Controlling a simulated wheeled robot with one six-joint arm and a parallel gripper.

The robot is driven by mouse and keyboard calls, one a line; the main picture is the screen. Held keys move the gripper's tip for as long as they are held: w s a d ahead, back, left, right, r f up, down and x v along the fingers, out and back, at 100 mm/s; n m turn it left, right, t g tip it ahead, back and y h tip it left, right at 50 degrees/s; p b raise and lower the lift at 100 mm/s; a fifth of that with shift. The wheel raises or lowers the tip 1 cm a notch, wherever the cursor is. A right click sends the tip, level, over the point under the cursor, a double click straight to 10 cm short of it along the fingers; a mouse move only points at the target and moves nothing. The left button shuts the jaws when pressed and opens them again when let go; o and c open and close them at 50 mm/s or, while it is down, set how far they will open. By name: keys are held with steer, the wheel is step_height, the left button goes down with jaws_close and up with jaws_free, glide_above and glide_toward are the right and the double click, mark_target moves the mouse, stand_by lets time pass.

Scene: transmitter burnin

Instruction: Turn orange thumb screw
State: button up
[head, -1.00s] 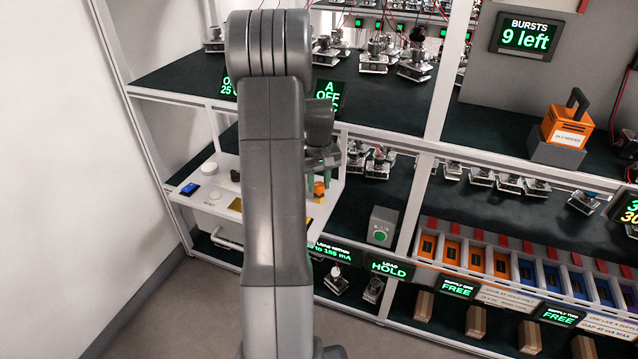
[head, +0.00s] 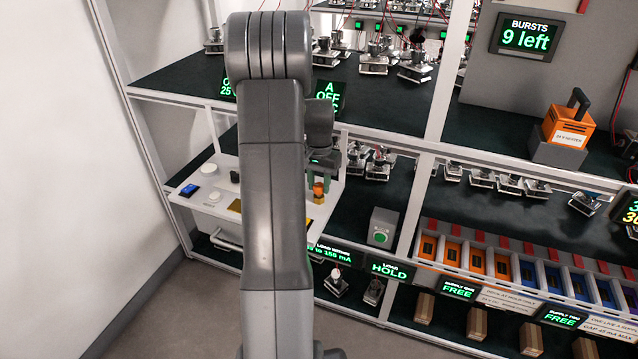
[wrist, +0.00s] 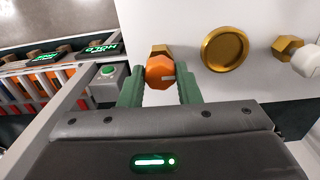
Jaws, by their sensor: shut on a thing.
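The orange thumb screw (wrist: 160,72) has a pale mark on its face and sits between the two green fingers of my gripper (wrist: 160,90) in the wrist view. The fingers are shut on it from both sides. A brass-coloured base shows just behind the screw, at the white panel. In the head view the orange screw (head: 318,190) shows on the white bench unit, just right of my arm, with my green-fingered gripper (head: 322,176) at it. My arm hides the middle of the unit.
A round brass dish (wrist: 225,49) and a brass hex fitting (wrist: 287,46) are right of the screw in the wrist view. A grey box with a green button (head: 380,228) stands to the right in the head view. A blue switch (head: 190,190) sits at the panel's left.

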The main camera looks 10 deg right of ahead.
mark_target(319, 185)
steer(key=shift+w, duration=0.1)
stand_by(0.5)
steer(key=o, duration=1)
step_height(319, 185, up, 14)
steer(key=shift+f, duration=0.1)
step_height(319, 185, down, 14)
steer(key=shift+r, duration=0.1)
stand_by(0.3)
stand_by(0.3)
